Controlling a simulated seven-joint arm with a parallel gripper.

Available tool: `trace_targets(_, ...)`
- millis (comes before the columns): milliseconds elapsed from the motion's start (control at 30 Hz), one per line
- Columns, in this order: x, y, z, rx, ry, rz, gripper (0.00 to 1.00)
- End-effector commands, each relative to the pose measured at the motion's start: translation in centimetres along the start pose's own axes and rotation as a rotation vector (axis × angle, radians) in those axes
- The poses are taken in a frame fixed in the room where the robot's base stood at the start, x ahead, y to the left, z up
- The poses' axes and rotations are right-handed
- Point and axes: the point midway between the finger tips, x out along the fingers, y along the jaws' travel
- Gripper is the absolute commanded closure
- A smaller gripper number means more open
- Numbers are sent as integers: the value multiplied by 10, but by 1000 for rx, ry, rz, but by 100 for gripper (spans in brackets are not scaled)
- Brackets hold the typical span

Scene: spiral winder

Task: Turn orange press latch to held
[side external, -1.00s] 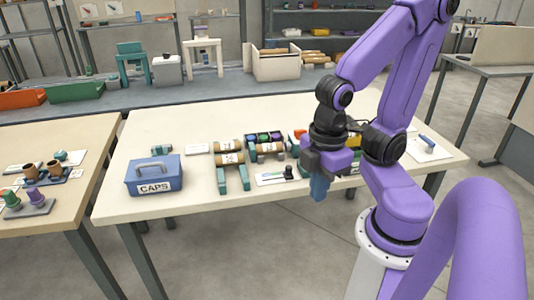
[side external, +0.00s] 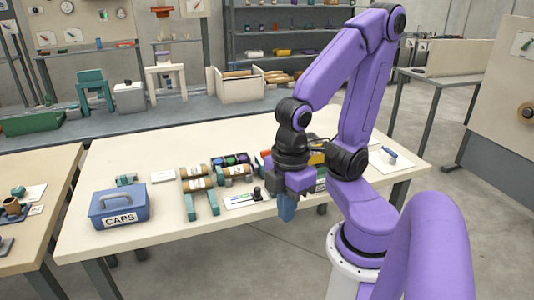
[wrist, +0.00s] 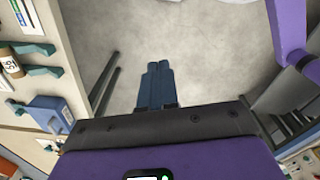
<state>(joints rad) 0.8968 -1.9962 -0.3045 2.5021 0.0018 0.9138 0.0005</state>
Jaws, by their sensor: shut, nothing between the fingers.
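My gripper (side external: 287,207) points down at the front edge of the table, its blue fingers shut and empty. In the wrist view the fingers (wrist: 158,75) lie together over bare grey floor. An orange-red part (side external: 265,157) shows just behind and left of my wrist in the side view, apart from the fingers. It is mostly hidden by my arm, and I cannot tell whether it is the press latch or how it is turned. A yellow part (side external: 317,158) shows behind my wrist on the right.
On the table (side external: 130,165) stand a blue CAPS box (side external: 119,207), cardboard tubes (side external: 200,183) on green supports, a tray of coloured caps (side external: 231,159) and a white card (side external: 240,201). A blue-handled tool (side external: 390,152) lies right.

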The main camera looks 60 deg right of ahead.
Motion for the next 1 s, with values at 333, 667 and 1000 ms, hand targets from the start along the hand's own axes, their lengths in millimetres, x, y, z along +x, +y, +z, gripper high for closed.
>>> trace_targets(333, -7, 32, -19, 300, -11, -21, 57)
trace_targets(667, -21, 127, -36, 1006, -30, -85, 57)
trace_targets(1000, -29, 242, 0, 1717, -28, -173, 57)
